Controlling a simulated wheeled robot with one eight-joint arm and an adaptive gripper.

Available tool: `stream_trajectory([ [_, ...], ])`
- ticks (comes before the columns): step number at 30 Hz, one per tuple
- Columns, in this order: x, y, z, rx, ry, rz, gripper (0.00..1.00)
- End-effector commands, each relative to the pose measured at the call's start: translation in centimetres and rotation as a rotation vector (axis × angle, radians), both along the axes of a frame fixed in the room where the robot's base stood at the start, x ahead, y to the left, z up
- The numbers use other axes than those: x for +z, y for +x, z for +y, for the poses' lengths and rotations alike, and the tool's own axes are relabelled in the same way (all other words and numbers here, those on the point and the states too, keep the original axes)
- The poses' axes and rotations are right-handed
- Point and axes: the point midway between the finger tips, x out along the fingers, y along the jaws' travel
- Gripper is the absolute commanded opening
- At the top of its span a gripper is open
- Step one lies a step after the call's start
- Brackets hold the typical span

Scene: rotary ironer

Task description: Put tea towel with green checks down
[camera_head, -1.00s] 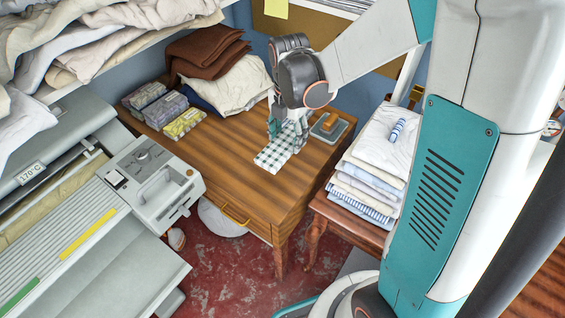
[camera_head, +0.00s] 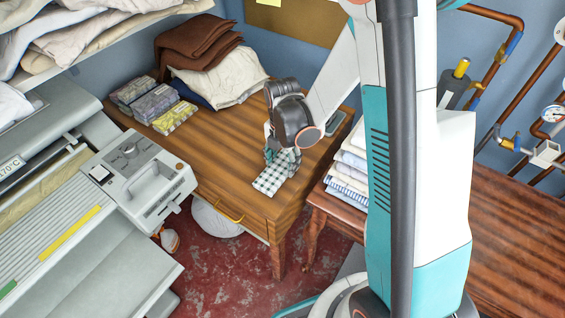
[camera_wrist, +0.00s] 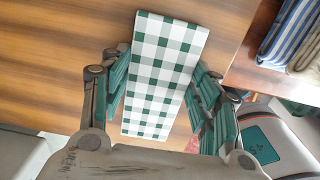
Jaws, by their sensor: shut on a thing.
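The tea towel with green checks (camera_head: 272,181) is a folded white and dark green strip at the front part of the wooden table (camera_head: 225,187). My gripper (camera_head: 283,160) is at the towel's far part, pointing down, and is shut on it. In the wrist view the towel (camera_wrist: 163,70) runs between the teal fingers of my gripper (camera_wrist: 160,105), with the wooden tabletop behind it. The towel looks flat and close to the tabletop. I cannot tell whether it touches the wood.
The ironer's control box (camera_head: 140,172) stands left. A stack of folded linen (camera_head: 348,170) stands right. The table's middle is clear.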

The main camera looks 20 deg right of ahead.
Motion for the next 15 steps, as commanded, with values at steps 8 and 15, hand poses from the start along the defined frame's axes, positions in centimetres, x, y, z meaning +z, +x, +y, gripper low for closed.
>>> stream_trajectory([
  [8,-0.08,-0.04,0.0,0.0,0.0,0.0,0.29],
  [15,-0.26,-0.04,0.0,0.0,0.0,0.0,0.76],
])
